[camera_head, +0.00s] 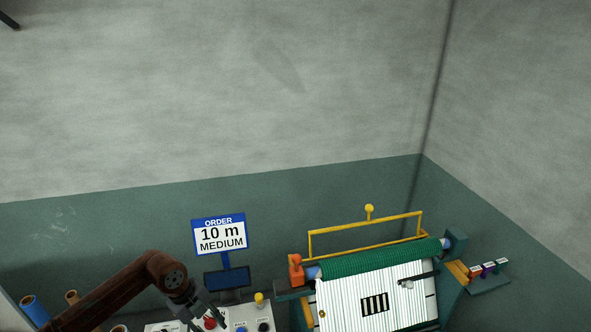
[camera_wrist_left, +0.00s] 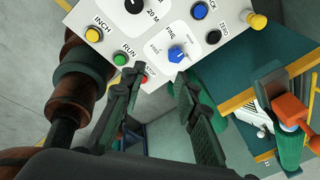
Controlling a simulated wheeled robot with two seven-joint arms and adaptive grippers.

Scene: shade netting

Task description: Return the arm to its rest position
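My left arm enters from the lower left in the head view, and its gripper (camera_head: 197,318) hangs low beside the control panel (camera_head: 238,317). In the left wrist view the gripper (camera_wrist_left: 160,82) has its two dark fingers apart with nothing between them. The panel (camera_wrist_left: 150,45) lies just beyond the fingertips, with a red button (camera_wrist_left: 143,79) near the left finger. I cannot tell whether a finger touches the panel. A green and a yellow button (camera_wrist_left: 92,35) are left of that finger. My right gripper is not in view.
An order sign (camera_head: 221,235) reads 10 m MEDIUM above a dark screen (camera_head: 227,278). The machine with a green net roll (camera_head: 380,258), yellow bar (camera_head: 365,221) and orange clamp (camera_head: 296,270) stands right. Rolls (camera_head: 35,309) stand at the lower left. The space above is clear.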

